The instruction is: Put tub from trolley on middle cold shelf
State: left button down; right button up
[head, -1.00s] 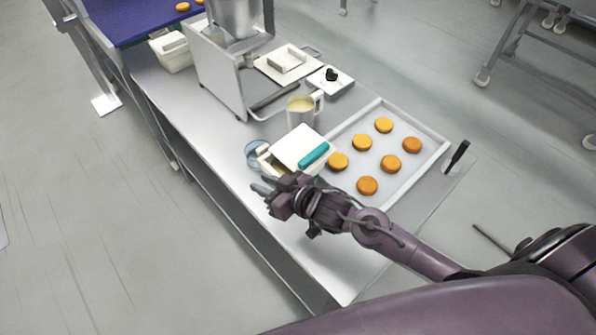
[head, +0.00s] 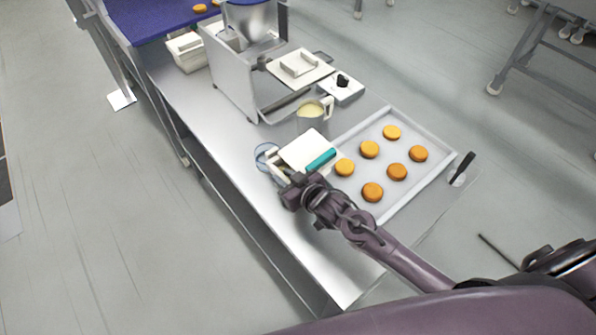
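A white tub (head: 304,149) with a teal strip along one side stands on the metal table (head: 235,160), beside a tray of round patties. My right gripper (head: 290,182) is at the tub's near side, low by its front edge. Its fingertips overlap the tub's near corner, so I cannot tell whether they touch it or how far apart they are. A second pale tub (head: 188,53) stands at the far left of the table. No cold shelf is in view. My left gripper is not in view.
The tray (head: 437,170) of patties lies right of the tub. A steel jug (head: 310,119) stands behind it and a clear round dish (head: 265,155) to its left. A machine (head: 232,75) and a scale-like box (head: 342,88) stand further back. The near table end is clear.

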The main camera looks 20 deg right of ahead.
jog(key=shift+w, duration=0.1)
grip_shut()
dwell(1.3)
jog(key=shift+r, duration=0.1)
